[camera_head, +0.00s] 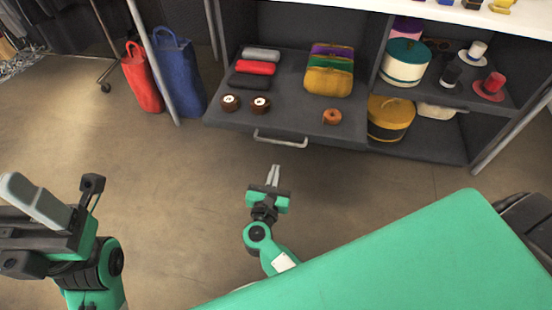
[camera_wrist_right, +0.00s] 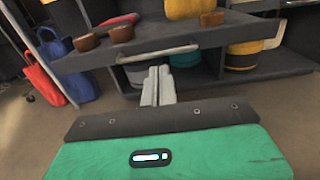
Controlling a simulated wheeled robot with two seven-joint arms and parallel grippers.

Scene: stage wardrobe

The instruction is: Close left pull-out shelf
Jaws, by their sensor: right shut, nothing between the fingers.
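The left pull-out shelf (camera_head: 290,95) is a dark grey board that sticks out from the wardrobe unit in the head view. Its front edge carries a silver bar handle (camera_head: 280,139). My right gripper (camera_head: 273,176) is shut and empty, just in front of and below the handle. In the right wrist view its fingers (camera_wrist_right: 157,86) point at the shelf front, and the handle (camera_wrist_right: 157,54) shows just beyond their tips; I cannot tell whether they touch. My left gripper (camera_head: 35,205) is at the lower left, far from the shelf; its finger state is unclear.
On the shelf lie rolled cloths (camera_head: 255,68), folded bags (camera_head: 330,75), and brown round items (camera_head: 260,105). Right of it are fixed compartments with hat boxes (camera_head: 404,62) and small hats (camera_head: 489,86). Red (camera_head: 141,80) and blue (camera_head: 178,75) bags stand at left. The floor ahead is clear.

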